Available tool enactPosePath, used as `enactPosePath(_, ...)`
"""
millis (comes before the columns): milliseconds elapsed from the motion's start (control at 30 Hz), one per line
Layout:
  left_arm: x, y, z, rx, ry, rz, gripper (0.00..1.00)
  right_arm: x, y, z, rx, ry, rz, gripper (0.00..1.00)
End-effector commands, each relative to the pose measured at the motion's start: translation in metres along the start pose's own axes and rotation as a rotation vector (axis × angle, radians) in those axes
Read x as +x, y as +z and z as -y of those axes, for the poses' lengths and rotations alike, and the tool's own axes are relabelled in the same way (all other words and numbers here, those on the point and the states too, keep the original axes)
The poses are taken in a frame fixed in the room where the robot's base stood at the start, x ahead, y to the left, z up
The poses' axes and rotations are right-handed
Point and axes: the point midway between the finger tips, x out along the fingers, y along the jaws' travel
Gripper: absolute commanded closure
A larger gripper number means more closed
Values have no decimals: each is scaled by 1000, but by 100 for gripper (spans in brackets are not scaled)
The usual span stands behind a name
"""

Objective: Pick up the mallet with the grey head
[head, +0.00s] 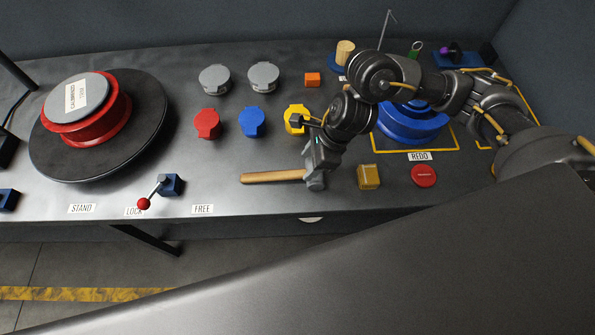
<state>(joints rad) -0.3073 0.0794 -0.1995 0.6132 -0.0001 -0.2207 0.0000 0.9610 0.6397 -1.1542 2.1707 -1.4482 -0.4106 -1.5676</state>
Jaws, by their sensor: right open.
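The mallet lies on the grey bench near its front edge. Its wooden handle (270,177) points left. The handle's right end meets my right gripper (315,172), which reaches down from the right over the head end. The gripper hides most of that end, so I cannot clearly tell the mallet's grey head from the fingers. The right gripper is open, with its fingers at or just above the head end. I cannot tell whether they touch it. My left gripper is not in view.
A red wheel (105,122) sits on a black turntable at left. A red-knobbed lever (144,203) stands near the front edge. Red (207,123), blue (252,121) and yellow (292,118) caps lie behind the mallet. A yellow block (369,176) and red button (424,175) are at right.

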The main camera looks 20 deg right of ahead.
Motion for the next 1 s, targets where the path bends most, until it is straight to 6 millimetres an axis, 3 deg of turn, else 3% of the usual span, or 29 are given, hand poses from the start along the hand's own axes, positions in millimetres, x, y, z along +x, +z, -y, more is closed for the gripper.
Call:
enactPosePath(233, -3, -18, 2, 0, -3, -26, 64, 8, 2, 0, 1, 3, 0, 49)
enactPosePath(500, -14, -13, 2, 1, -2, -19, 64, 47, 3, 2, 1, 2, 0, 49)
enactPosePath(833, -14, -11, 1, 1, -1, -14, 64, 55, 3, 2, -2, 0, 0, 49)
enactPosePath(1000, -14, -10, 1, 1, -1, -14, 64, 55, 3, 2, -2, 0, 1, 70)
